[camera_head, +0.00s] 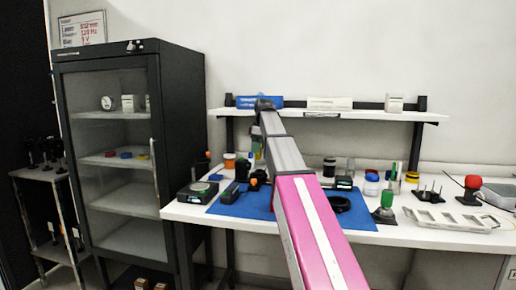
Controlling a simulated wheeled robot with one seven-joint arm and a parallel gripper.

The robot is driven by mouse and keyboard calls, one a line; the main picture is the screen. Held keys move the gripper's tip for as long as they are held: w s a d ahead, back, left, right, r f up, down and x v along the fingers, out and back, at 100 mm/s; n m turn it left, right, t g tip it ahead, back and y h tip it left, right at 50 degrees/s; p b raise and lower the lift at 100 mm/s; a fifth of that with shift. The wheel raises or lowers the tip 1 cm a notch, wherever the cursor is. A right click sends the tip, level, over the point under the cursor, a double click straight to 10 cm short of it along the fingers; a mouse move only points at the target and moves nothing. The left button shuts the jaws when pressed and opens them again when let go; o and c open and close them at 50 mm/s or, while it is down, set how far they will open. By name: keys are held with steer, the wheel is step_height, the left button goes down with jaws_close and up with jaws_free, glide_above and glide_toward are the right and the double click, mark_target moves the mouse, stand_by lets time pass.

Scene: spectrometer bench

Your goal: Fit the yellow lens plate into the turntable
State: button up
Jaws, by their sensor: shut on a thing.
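My arm reaches from the bottom of the head view to a dark joint (265,104) in front of the wall shelf. My gripper cannot be made out; the arm and the clutter behind it hide it. A small yellow-orange round piece (143,156) lies on a cabinet shelf beside a blue and a red one; I cannot tell if it is the lens plate. A dark device with a pale round top (198,188) stands at the bench's left end. I cannot tell if this is the turntable.
The white bench (420,234) carries a blue mat (228,208), partly behind my arm. The glass-fronted cabinet (180,90) is on the left.

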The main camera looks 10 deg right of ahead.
mark_target(259, 156)
steer(key=shift+f, duration=0.2)
steer(key=shift+f, duration=2.2)
steer(key=shift+f, duration=1.15)
steer(key=o, duration=1)
steer(key=shift+r, duration=0.1)
step_height(259, 156, up, 10)
steer(key=d, duration=0.1)
steer(key=shift+s+d+r, duration=0.25)
steer(key=shift+s, duration=0.1)
